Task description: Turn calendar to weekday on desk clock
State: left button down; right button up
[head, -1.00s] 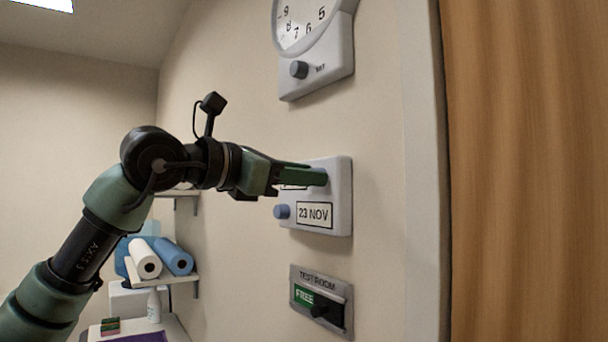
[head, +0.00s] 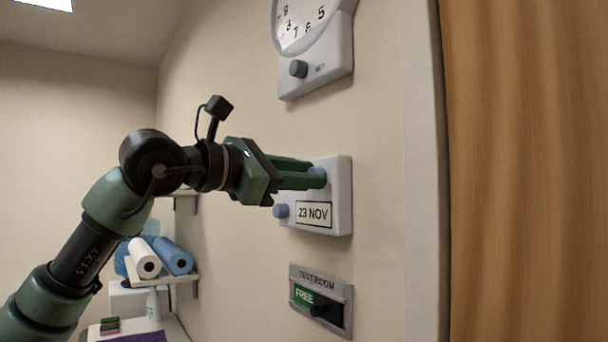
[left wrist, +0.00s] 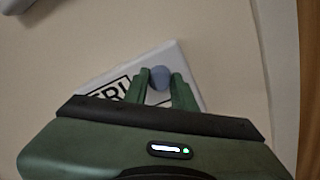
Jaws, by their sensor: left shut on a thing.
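A white wall calendar (head: 342,190) hangs on the beige wall. Its lower window reads "23 NOV" (head: 314,214), with a blue knob (head: 281,211) left of it. In the left wrist view the gripper (left wrist: 160,82) is shut on an upper blue knob (left wrist: 160,75). The weekday window (left wrist: 112,90) shows partly there, with letters that look like "FRI". My right gripper is not in view.
A wall clock with a grey knob (head: 298,69) is above the calendar. A "TEST ROOM" sign (head: 320,300) reading "FREE" is below. A wooden door (head: 525,170) stands right. A shelf with paper rolls (head: 146,258) is at lower left.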

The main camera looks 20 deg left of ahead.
pick_arm(q)
jog(key=shift+f, duration=0.25)
jog(key=c, duration=1.1)
grip_release()
jog(key=shift+w+r, duration=0.1)
jog(key=shift+c, duration=0.2)
jog(key=b+v, duration=0.2)
jog(key=v, duration=0.6)
